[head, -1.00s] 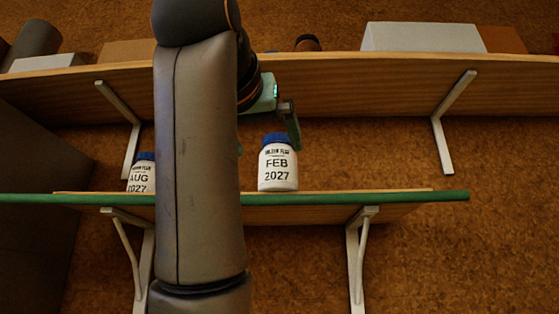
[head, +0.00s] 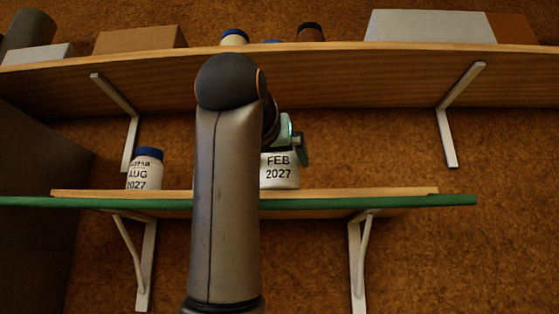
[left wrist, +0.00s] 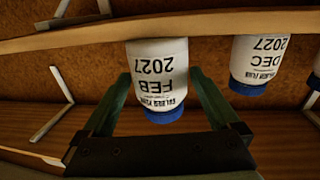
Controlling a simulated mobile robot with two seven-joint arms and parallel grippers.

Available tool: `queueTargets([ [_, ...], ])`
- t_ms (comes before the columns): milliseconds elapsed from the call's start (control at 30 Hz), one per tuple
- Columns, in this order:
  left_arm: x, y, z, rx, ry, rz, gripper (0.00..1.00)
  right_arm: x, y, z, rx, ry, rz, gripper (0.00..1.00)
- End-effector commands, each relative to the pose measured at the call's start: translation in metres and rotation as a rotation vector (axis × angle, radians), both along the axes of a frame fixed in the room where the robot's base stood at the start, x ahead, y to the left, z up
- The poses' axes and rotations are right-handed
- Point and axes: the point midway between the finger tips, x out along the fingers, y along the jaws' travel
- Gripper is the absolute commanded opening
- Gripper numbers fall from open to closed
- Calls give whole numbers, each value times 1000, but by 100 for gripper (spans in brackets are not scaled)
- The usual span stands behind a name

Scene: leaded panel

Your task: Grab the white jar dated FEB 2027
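The white jar dated FEB 2027 (head: 280,173) stands upright on the lower shelf (head: 350,192), its top hidden by my left gripper (head: 300,145) in the head view. In the left wrist view, which is upside down, the FEB 2027 jar (left wrist: 158,72) with its blue lid appears between the two green fingers of my left gripper (left wrist: 160,80). The fingers are apart, one on each side of the jar; I cannot tell whether either touches it. My right gripper is not in view.
A white jar dated AUG 2027 (head: 145,170) stands left on the lower shelf. A DEC 2027 jar (left wrist: 258,62) stands beside the FEB jar in the wrist view. The upper shelf (head: 350,75) overhangs, carrying boxes and jars. The lower shelf's right part is clear.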

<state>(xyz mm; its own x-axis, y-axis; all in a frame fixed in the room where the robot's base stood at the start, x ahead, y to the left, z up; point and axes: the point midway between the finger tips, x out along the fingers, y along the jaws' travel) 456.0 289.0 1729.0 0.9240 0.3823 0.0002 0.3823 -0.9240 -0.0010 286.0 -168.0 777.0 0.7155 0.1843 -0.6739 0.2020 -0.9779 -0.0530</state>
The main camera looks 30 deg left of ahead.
Motion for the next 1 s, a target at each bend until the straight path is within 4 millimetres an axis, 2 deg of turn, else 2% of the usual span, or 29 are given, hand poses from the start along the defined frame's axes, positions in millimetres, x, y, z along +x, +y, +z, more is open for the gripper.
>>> queueTargets([
  [67, 0, 0, 0, 0, 0, 0, 85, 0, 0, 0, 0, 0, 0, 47],
  [767, -1, 0, 0, 0, 0, 0, 7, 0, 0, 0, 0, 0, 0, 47],
  [800, -1, 0, 1, 2, -4, 0, 4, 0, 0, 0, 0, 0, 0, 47],
  [1000, -1, 0, 1, 2, -4, 0, 4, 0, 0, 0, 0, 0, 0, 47],
])
